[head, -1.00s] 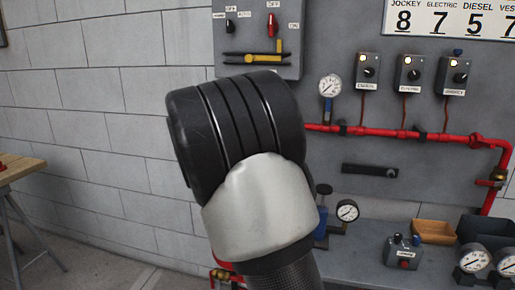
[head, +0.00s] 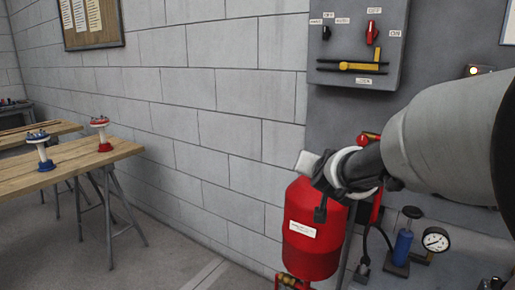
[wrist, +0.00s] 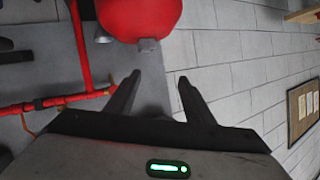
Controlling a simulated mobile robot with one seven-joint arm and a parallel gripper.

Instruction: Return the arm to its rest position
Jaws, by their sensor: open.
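My arm (head: 445,130) reaches in from the right of the head view, a grey link leading to a dark wrist in front of the red tank (head: 312,235). My gripper (wrist: 160,78) shows best in the wrist view, its two dark fingers apart with nothing between them. The red tank is also in the wrist view (wrist: 140,15), beyond the fingertips and apart from them. The head view does not show the fingers clearly.
A grey panel (head: 400,60) with switches and a yellow lever hangs behind my arm. A gauge (head: 435,240) and blue cylinder (head: 402,247) stand below. A wooden table (head: 75,160) with red and blue handwheel pieces stands left. The floor between is clear.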

